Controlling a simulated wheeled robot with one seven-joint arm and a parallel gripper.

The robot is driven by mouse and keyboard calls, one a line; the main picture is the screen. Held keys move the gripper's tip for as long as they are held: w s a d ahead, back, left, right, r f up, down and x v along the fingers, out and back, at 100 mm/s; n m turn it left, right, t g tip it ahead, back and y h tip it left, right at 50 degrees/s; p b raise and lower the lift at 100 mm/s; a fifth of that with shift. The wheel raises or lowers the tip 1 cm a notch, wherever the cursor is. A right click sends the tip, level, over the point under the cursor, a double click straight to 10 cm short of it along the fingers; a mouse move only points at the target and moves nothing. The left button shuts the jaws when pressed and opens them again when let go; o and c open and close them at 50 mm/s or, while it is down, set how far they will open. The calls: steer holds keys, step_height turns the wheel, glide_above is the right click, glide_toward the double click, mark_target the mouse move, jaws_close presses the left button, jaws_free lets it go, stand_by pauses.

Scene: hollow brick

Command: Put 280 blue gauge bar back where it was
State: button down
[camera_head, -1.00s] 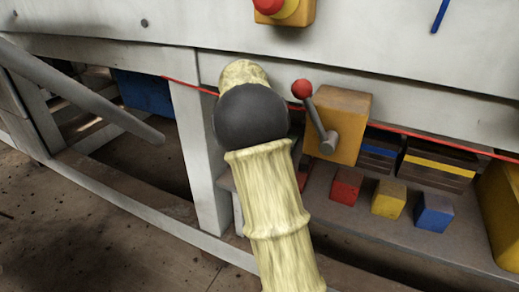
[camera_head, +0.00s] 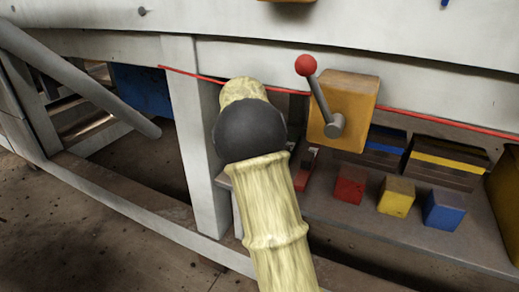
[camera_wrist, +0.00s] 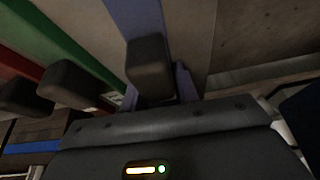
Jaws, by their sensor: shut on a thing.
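A blue-violet bar (camera_wrist: 137,18) runs down from the top of the wrist view, with a dark block (camera_wrist: 150,62) on its near part. My gripper (camera_wrist: 153,92) is at that end, shut on the blue bar; the exact contact is hard to make out in the dark. A green bar (camera_wrist: 62,38) and a red bar (camera_wrist: 18,62) lie to the left of it, with dark blocks (camera_wrist: 70,84) close by. In the head view my arm hides the gripper and the bars.
A yellow box (camera_head: 347,95) with a red-knobbed lever is right of my arm. Below it, red, yellow (camera_head: 397,196) and blue blocks (camera_head: 443,211) stand on a grey shelf (camera_head: 350,222). A white post (camera_head: 197,140) is close on the left. Striped dark boxes (camera_head: 445,160) stand behind.

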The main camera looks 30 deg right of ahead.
steer(key=shift+f, duration=0.3)
steer(key=c, duration=1.1)
jaws_free()
steer(key=shift+o, duration=0.2)
steer(key=shift+f+b, duration=0.2)
steer(key=shift+b, duration=0.4)
steer(key=p+v, duration=0.2)
steer(key=v, duration=0.1)
steer(key=shift+w, duration=0.1)
steer(key=r+p, duration=0.2)
steer(key=p, duration=0.1)
steer(key=r+p, duration=0.1)
steer(key=shift+s+r+p, duration=0.3)
steer(key=shift+p, duration=0.05)
steer(key=shift+s+a+r+p, duration=0.15)
steer(key=shift+a+r+p, duration=0.1)
steer(key=shift+r+p, duration=0.3)
